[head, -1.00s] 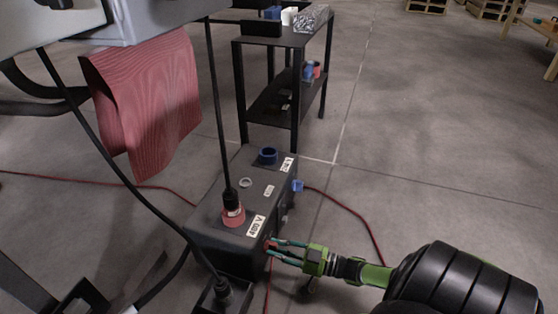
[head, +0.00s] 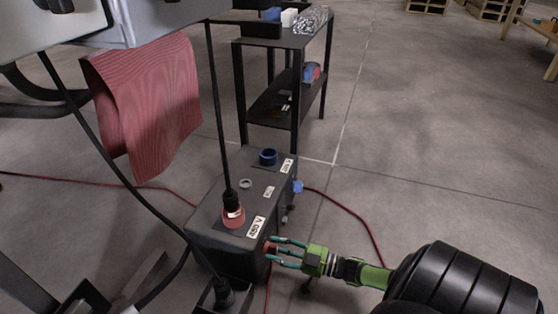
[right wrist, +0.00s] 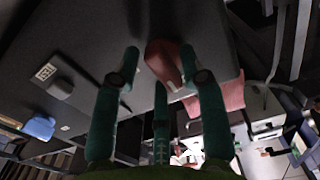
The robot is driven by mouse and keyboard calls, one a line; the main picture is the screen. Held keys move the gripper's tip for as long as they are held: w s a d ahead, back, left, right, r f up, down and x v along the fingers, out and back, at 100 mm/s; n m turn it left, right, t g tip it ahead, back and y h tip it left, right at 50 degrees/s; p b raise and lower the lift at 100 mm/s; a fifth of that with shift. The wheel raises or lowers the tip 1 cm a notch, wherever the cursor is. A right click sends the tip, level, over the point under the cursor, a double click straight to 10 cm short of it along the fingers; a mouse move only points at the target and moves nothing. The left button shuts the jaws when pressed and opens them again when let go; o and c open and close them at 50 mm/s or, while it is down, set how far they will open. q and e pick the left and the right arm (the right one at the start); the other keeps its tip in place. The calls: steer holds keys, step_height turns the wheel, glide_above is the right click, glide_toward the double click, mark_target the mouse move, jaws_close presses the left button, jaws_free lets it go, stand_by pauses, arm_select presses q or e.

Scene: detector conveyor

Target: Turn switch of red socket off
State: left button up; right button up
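A dark socket box (head: 215,240) stands on the floor, with a red socket (head: 233,215) on top beside a 480 V label; a black plug and cable stand in it. The red switch (head: 270,248) is on the box's side, below that label. It also shows in the right wrist view (right wrist: 163,60). My right gripper (head: 271,251) is at the switch, with its fingers spread around it. In the right wrist view the switch lies between the fingertips, with a gap at the left finger; contact at the right finger cannot be told. My left gripper is not in view.
A blue socket (head: 268,156) and a grey one (head: 246,183) are also on the box. A black shelf (head: 250,100) stands behind. A red cloth (head: 150,110) hangs at left.

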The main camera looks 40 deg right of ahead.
steer(key=shift+s, duration=0.1)
steer(key=v, duration=1.2)
stand_by(0.4)
